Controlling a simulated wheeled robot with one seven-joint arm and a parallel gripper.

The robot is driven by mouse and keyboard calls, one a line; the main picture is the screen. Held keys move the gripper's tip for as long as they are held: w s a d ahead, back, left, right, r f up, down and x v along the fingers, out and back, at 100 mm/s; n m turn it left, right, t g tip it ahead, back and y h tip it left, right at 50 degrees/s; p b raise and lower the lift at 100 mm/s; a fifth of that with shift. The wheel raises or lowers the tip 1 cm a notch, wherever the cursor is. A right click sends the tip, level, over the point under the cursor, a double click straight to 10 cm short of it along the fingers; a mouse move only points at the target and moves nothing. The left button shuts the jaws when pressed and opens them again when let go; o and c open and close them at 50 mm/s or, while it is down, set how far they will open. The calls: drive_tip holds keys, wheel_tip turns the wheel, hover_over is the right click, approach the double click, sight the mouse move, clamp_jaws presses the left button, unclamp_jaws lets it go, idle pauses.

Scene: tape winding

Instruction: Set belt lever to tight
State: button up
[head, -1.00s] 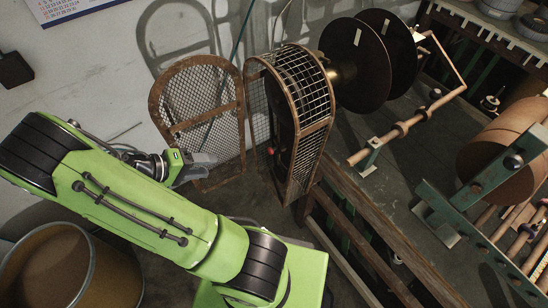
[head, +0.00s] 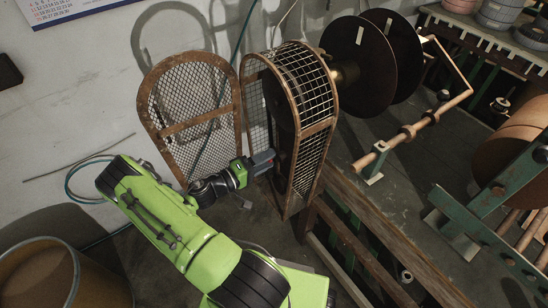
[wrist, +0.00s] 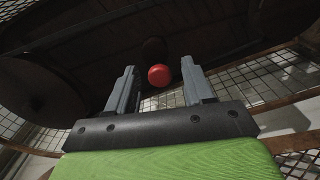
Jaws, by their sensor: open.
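In the head view my gripper (head: 266,160) reaches from the left into the open side of the mesh belt guard (head: 318,127). The knob is hidden there behind the gripper. The lever's arm and its setting cannot be made out.
The mesh guard door (head: 193,131) stands open left of the guard, close to my arm. A dark spool disc (head: 362,80) and a copper-coloured rod (head: 405,133) are at the right on the bench (head: 420,190). A round bin (head: 95,290) stands at lower left.

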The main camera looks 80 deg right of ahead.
drive_tip(key=shift+x, duration=1.55)
drive_tip(key=shift+c, duration=0.5)
drive_tip(key=shift+f, duration=0.15)
clamp_jaws()
